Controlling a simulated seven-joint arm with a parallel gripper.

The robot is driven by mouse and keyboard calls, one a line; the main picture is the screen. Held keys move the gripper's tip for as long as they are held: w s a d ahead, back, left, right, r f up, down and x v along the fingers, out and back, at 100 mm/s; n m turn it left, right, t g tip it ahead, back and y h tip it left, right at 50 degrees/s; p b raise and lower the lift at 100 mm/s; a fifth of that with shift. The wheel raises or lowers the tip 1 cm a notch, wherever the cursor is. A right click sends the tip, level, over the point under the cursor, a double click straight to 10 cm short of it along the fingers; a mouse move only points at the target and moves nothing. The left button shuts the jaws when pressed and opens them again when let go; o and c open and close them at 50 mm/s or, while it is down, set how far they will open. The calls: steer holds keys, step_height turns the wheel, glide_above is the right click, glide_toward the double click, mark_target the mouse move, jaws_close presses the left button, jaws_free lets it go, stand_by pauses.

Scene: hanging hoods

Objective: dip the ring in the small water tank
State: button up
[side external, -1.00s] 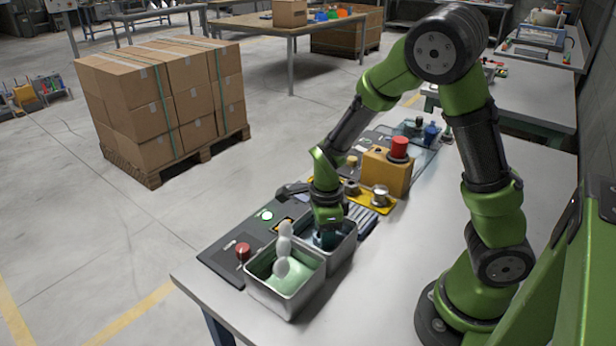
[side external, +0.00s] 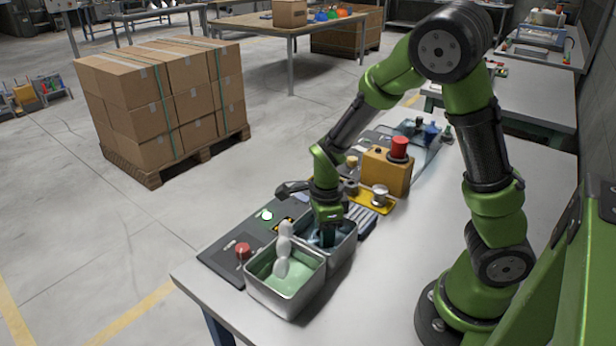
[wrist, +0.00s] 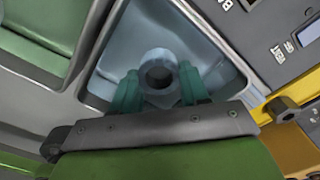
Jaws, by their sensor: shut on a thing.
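The small water tank (side external: 347,255) is a metal tub with bluish water, the rear one of two tubs on the bench. It also fills the middle of the wrist view (wrist: 220,47). My gripper (side external: 328,238) points down into this tub, its fingertips inside the rim. In the wrist view its teal fingers (wrist: 160,88) are shut on the grey ring (wrist: 158,62), one on each side. The ring is over or in the water; I cannot tell how deep. In the side view the fingers and the tub hide the ring.
A tub of green liquid (side external: 296,305) touches the water tank at the front, with a white rounded shape (side external: 283,252) above it. A dark panel with a red knob (side external: 243,250) lies to the left. A yellow box with a red button (side external: 387,172) stands behind. The bench at right is clear.

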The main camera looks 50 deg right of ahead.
steer(key=shift+f, duration=0.25)
stand_by(0.5)
steer(key=shift+r, duration=0.3)
stand_by(1.2)
step_height(320, 180, up, 8)
steer(key=shift+r, duration=0.2)
stand_by(0.8)
stand_by(1.2)
